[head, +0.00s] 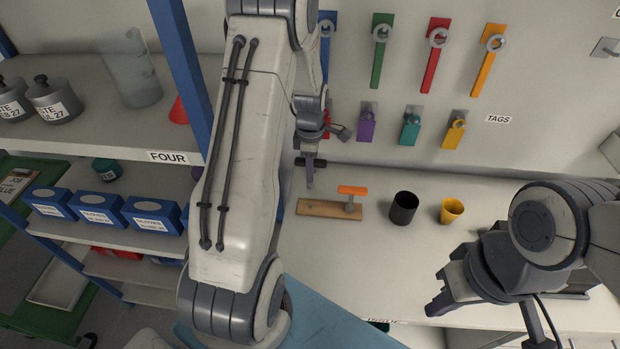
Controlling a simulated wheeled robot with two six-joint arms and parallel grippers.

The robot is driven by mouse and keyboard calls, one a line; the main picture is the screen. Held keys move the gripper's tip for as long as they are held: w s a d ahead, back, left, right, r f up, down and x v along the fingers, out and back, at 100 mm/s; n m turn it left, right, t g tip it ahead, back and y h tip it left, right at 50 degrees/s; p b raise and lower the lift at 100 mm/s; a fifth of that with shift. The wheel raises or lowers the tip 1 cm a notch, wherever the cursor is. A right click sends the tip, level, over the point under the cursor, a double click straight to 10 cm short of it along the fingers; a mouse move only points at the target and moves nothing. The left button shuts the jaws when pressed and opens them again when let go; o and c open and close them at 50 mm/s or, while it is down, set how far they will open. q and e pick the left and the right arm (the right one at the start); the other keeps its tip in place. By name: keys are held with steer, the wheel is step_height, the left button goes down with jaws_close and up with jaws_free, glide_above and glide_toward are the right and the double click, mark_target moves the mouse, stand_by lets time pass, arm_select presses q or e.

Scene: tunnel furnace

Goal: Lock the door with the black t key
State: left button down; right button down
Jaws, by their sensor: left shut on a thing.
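My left gripper (310,152) hangs over the back of the white worktop, pointing down. It is shut on a small dark T-shaped piece, which looks like the black t key (310,162); its crossbar lies level and a short stem points down. The key is just above and left of a wooden block (318,208), apart from it as far as I can see. An orange T-handled key (352,190) stands at the block's right end. My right gripper (440,291) is above the worktop at the lower right, and its jaw gap is unclear. I cannot make out the door or its lock.
A black cup (403,208) and a yellow cup (451,210) stand right of the block. Coloured tags and padlocks, including a purple one (366,123), hang on the back wall. Shelves with blue boxes (97,208) are at left. The worktop's middle front is clear.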

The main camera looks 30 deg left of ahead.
arm_select(q)
steer(key=shift+r, duration=0.2)
steer(key=shift+r+p, duration=1.7)
steer(key=shift+r, duration=0.25)
steer(key=shift+f, duration=0.15)
